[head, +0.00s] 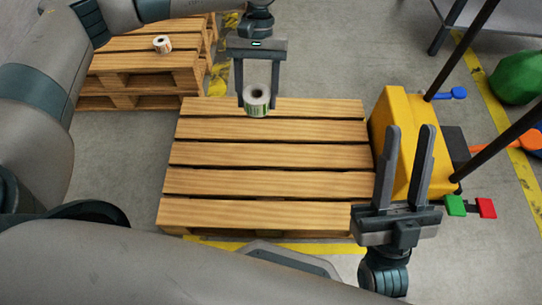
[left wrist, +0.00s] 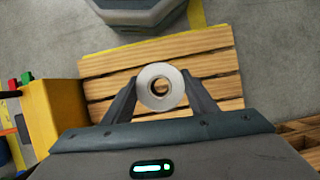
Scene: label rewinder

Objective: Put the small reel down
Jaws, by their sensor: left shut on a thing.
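The small reel (head: 256,103) is a white roll with a dark core and a greenish printed side. My left gripper (head: 257,103) is shut on it, one finger on each side, at the far edge of the near pallet (head: 270,152). In the left wrist view the reel (left wrist: 161,87) sits between the fingertips with its round end facing the camera, and pallet slats show through its core. I cannot tell whether it touches the slats. My right gripper (head: 406,135) is open and empty, fingers pointing up, at the pallet's near right corner.
A second pallet (head: 140,62) at the back left bears another small reel (head: 162,44). A yellow machine (head: 398,125) stands against the near pallet's right side, with dark poles and coloured knobs. A green rounded object (head: 518,78) lies at the far right. Most of the near pallet's top is bare.

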